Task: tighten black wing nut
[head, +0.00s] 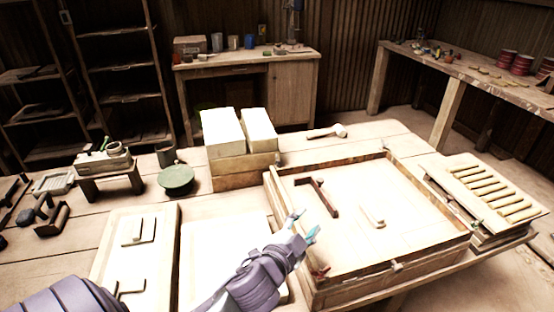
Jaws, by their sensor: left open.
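My left gripper (305,224) comes in from the lower left with its light-blue fingertips apart and nothing between them. It is over the left side of a shallow wooden frame (360,282), and I cannot tell its height above it. A small dark reddish piece (319,272) sits at the frame's near left corner, below the gripper. A small pale fitting (397,266) is on the front rim. I cannot clearly make out a black wing nut; these parts are too small to identify. My right gripper is not in view.
Inside the frame lie a dark red-brown angled tool (318,194) and a pale block with a handle (373,215). Pale blocks (223,133) are stacked behind left. A slatted rack (492,190) stands at right. A mallet (328,131) lies behind the frame. Flat boards (136,242) lie left.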

